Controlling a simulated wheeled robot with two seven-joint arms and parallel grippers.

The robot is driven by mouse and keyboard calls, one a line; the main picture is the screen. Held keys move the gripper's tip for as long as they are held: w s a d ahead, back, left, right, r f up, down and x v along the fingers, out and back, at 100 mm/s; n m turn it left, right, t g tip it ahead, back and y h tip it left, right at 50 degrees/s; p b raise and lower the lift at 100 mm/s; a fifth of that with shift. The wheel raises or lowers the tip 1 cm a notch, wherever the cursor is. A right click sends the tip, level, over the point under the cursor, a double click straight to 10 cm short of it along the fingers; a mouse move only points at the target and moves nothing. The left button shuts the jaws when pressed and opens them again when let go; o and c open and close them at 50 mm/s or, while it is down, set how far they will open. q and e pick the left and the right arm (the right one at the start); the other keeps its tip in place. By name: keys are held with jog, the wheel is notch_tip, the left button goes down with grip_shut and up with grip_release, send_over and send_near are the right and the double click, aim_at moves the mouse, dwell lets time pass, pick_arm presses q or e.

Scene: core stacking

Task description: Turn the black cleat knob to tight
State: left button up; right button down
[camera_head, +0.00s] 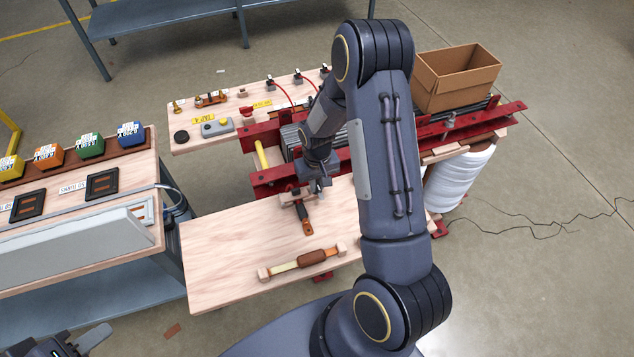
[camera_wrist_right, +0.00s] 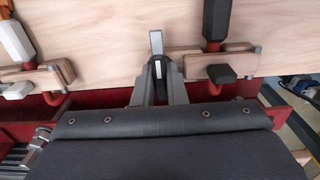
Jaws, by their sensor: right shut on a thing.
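The black cleat knob (camera_wrist_right: 222,73) sits on a wooden cleat (camera_wrist_right: 248,62) right of centre in the right wrist view. A black handle (camera_wrist_right: 217,22) on a red rod stands above it. In the head view this wooden cleat (camera_head: 292,197) is at the board's back edge, with the black-and-orange handle (camera_head: 304,215) in front. My right gripper (camera_head: 318,184) is just right of it. In the wrist view its fingers (camera_wrist_right: 157,70) are shut on a thin pale bar (camera_wrist_right: 156,42), apart from the black knob. My left gripper (camera_head: 75,346) is at the bottom left, partly cut off.
A white knob (camera_wrist_right: 17,90) on a second cleat is at the wrist view's left. A brown-wrapped bar (camera_head: 312,258) lies on the front board (camera_head: 215,250). A red clamp frame (camera_head: 262,180) borders it behind. A cardboard box (camera_head: 455,78) stands behind my right arm.

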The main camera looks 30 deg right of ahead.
jog(key=m+b, duration=0.1)
jog(key=m, duration=0.2)
jog(key=shift+m+b, duration=0.35)
jog(key=shift+m, duration=0.05)
jog(key=m, duration=0.3)
jog(key=shift+m, duration=0.3)
jog(key=m, duration=0.4)
jog(key=shift+r+m, duration=0.1)
jog(key=shift+m, duration=0.2)
jog(key=m+p, duration=0.1)
jog(key=m, duration=0.5)
jog(key=shift+p, duration=0.4)
jog(key=c, duration=1.7)
grip_release()
jog(key=shift+c, duration=0.2)
